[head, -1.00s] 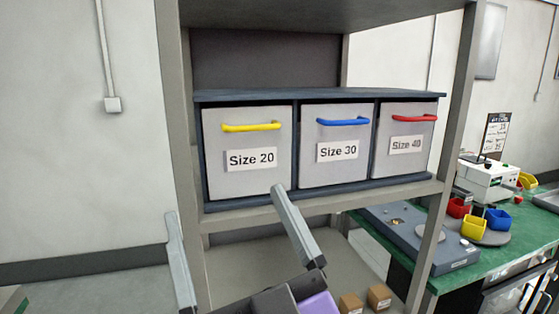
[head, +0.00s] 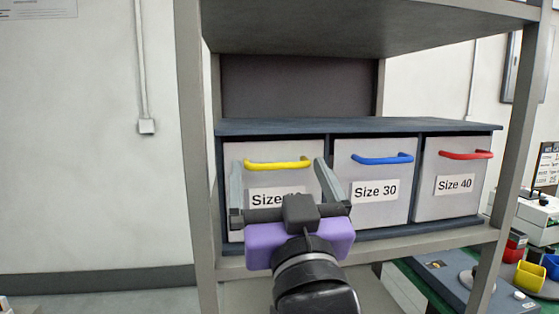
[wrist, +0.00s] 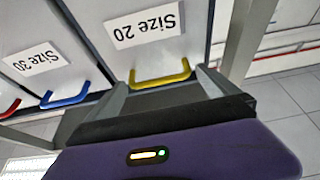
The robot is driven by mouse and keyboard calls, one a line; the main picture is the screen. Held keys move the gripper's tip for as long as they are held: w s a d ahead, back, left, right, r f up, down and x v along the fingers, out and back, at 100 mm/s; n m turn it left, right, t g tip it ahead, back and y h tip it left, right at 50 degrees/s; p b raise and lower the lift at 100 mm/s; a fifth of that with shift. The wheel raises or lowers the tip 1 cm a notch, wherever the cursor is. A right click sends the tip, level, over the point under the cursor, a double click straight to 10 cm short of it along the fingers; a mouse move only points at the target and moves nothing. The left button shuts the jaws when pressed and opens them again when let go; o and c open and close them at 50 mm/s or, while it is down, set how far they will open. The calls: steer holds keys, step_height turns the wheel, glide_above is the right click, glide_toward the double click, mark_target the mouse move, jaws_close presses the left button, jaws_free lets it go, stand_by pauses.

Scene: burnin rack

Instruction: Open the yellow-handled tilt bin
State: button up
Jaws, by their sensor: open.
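The tilt bin with the yellow handle (head: 278,164) is the left one of three grey bins on the rack shelf. Its front (head: 233,152) is upright and flush with the others, and its "Size 20" label is partly hidden by my gripper. My gripper (head: 278,172) is open in front of this bin, one finger toward each side of the yellow handle. In the wrist view, the yellow handle (wrist: 161,76) shows upside down between the two open fingers, and I cannot tell whether they touch it.
The blue-handled "Size 30" bin (head: 343,152) and the red-handled "Size 40" bin (head: 430,151) sit shut to the right. Rack posts (head: 196,150) flank the bins, and a shelf (head: 370,40) hangs above. A green bench with small coloured bins stands at right.

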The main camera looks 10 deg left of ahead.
steer(key=shift+x, duration=1.05)
steer(key=shift+s+a, duration=0.1)
steer(key=c, duration=1.8)
